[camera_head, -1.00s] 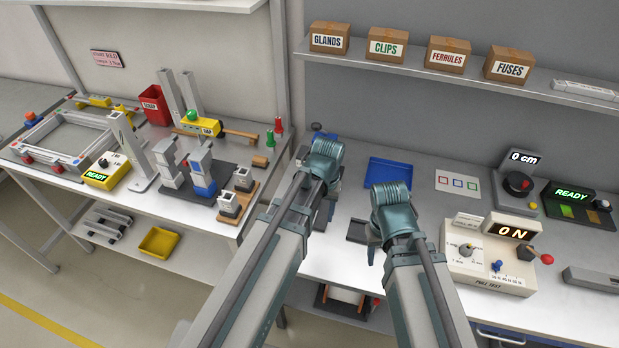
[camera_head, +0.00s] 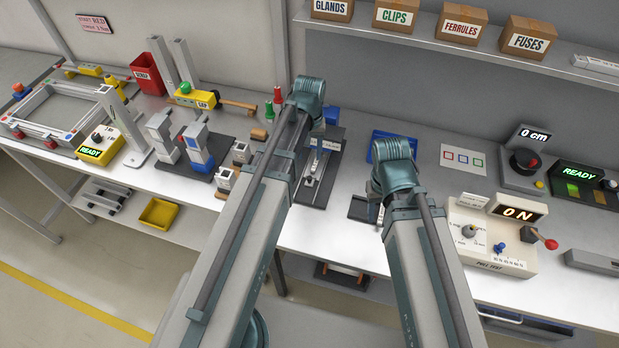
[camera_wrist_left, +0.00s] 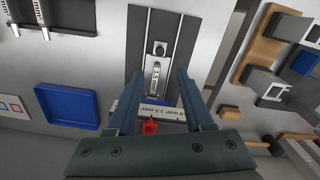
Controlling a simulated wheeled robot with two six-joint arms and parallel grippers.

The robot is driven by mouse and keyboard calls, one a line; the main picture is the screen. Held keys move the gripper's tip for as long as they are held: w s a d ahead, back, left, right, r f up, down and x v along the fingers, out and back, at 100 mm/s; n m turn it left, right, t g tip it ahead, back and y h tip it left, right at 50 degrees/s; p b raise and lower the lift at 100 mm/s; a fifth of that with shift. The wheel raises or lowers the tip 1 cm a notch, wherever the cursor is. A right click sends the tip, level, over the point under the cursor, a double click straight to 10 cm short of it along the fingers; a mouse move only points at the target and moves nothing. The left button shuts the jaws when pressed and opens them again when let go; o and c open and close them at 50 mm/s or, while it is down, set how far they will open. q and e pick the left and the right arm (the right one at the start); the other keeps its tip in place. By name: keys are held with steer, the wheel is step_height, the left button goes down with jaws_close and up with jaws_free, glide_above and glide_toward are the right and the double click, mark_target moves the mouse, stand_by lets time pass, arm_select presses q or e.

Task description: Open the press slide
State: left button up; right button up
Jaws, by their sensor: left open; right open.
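The press (camera_head: 318,175) stands on a dark base at the middle of the bench, with a light metal slide along a rail.
A blue tray (camera_head: 392,148) lies right of the press. The pull tester (camera_head: 490,238) stands to the right on the bench. Small holders (camera_head: 228,178) and a wooden-handled tool (camera_head: 240,106) are to the left. A shelf with labelled boxes (camera_head: 460,22) hangs above.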

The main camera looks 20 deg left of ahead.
mark_target(309, 177)
arm_select(q)
step_height(309, 177, down, 12)
steer(key=b, duration=1.1)
steer(key=shift+r, duration=0.1)
arm_select(e)
step_height(309, 177, down, 12)
steer(key=shift+r, duration=0.1)
arm_select(q)
jaws_close()
